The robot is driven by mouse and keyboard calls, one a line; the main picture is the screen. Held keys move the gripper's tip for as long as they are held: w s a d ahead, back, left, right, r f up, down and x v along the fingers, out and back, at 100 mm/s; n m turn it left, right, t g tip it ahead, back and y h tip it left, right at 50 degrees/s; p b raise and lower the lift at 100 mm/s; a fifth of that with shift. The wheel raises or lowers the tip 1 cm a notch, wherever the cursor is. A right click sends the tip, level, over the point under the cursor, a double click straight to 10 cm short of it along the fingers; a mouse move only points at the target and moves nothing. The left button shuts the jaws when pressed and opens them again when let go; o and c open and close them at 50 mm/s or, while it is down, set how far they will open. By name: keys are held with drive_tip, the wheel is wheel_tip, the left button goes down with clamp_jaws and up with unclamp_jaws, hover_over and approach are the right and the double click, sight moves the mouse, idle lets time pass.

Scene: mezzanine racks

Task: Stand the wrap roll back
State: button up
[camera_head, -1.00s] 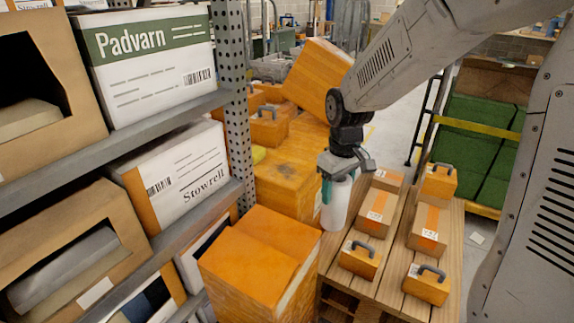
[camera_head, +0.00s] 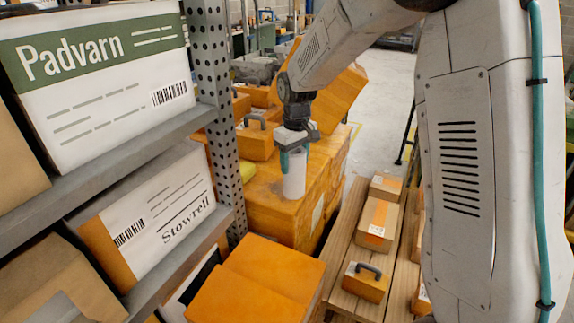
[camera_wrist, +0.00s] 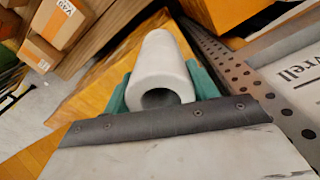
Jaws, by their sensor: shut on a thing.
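The wrap roll (camera_head: 294,178) is a white cylinder with a hollow core. My gripper (camera_head: 294,150) is shut on its upper end and holds it upright. In the head view the roll's lower end is over the top of a large orange box (camera_head: 262,200); I cannot tell whether it touches. In the wrist view the roll (camera_wrist: 160,65) sits between the teal fingers (camera_wrist: 158,90), with its open core end towards the camera.
Another orange box (camera_head: 258,285) stands in front, beside a grey rack post (camera_head: 212,90). Shelves at left hold Padvarn (camera_head: 105,85) and Stowrell (camera_head: 155,215) cartons. A wooden pallet (camera_head: 345,220) with small boxes (camera_head: 378,220) is at right. An orange toolbox (camera_head: 257,140) stands behind.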

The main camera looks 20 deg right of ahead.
drive_tip(key=shift+w+a+f, duration=0.2)
drive_tip(key=shift+w+f, duration=0.8)
drive_tip(key=shift+w+a+f, duration=0.2)
drive_tip(key=shift+w+f, duration=0.75)
drive_tip(key=shift+w, duration=0.05)
drive_tip(key=o, duration=0.9)
drive_tip(key=shift+f, duration=0.15)
wheel_tip(320, 180, up, 12)
drive_tip(key=shift+s+r, duration=0.15)
drive_tip(key=shift+r, duration=0.1)
